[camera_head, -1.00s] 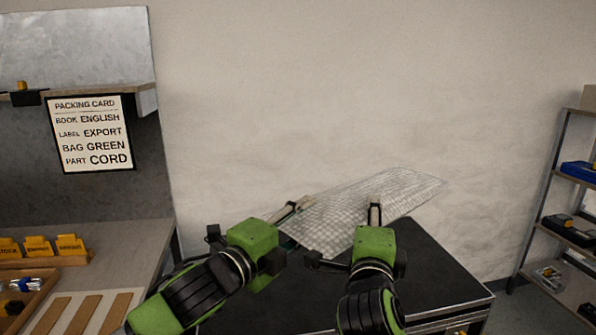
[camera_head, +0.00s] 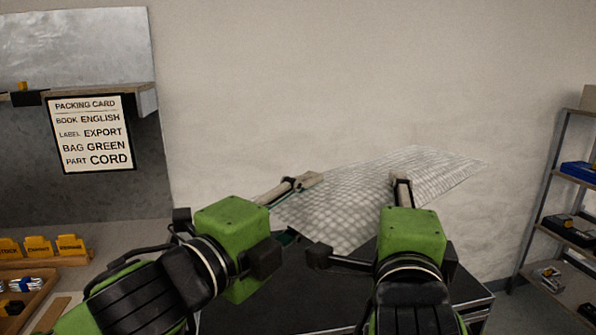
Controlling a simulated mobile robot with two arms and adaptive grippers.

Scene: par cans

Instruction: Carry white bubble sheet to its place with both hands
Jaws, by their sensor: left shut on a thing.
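The white bubble sheet (camera_head: 345,208) is a pale, quilted, translucent sheet, tilted in the air above a black-topped table. My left gripper (camera_head: 303,183) is shut on its left edge. My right gripper (camera_head: 401,183) reaches over the sheet's near right edge, with its fingers overlapping the sheet. Whether those fingers are closed on it is too small to tell. The sheet's underside is hidden.
The black table (camera_head: 300,295) lies beneath the sheet and looks bare where visible. A workbench with yellow card holders (camera_head: 38,246) and a packing card sign (camera_head: 91,134) stands left. A shelf rack (camera_head: 545,220) stands right. A plain wall is behind.

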